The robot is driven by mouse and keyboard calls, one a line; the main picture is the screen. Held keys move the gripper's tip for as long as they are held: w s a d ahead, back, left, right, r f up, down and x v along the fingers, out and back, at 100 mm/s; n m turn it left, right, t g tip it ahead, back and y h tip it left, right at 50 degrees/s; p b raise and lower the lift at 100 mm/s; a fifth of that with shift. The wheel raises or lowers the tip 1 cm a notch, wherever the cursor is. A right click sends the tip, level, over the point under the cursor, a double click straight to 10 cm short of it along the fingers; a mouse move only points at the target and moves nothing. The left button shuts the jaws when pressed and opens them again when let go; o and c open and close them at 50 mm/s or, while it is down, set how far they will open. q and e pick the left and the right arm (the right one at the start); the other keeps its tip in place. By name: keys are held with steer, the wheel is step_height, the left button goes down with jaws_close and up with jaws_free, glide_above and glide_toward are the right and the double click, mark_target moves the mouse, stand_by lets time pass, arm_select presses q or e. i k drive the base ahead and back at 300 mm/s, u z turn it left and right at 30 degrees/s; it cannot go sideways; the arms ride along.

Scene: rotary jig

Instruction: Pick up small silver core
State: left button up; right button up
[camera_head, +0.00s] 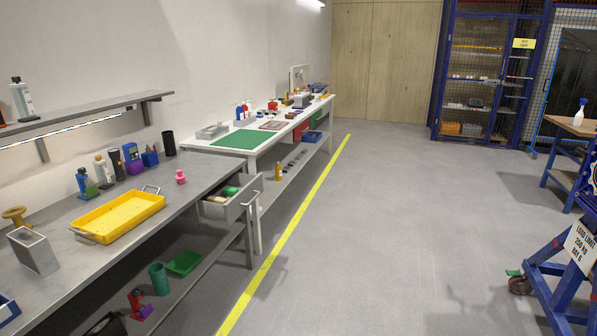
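I cannot make out a small silver core anywhere in the head view. A grey open-ended rectangular block (34,251) stands on the near left bench (170,205), and a yellow tray (119,215) with metal handles lies beside it. The tray looks empty. Neither of my grippers is in view. A blue wheeled stand (556,274) with a load limit sign (581,246) is cut off at the right edge.
An open drawer (229,202) sticks out from the left bench into the aisle. A second bench (188,143) with a green mat (242,139) stands farther back. Blue cage shelving (483,75) is at the back right. The grey floor (400,220) between is clear, with a yellow line.

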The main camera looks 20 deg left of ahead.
mark_target(32, 250)
steer(key=u, duration=0.2)
steer(key=i, duration=1.45)
steer(key=u, duration=0.95)
steer(key=i, duration=1.15)
steer(key=u, duration=1.4)
steer(key=i, duration=1)
steer(key=u, duration=0.45)
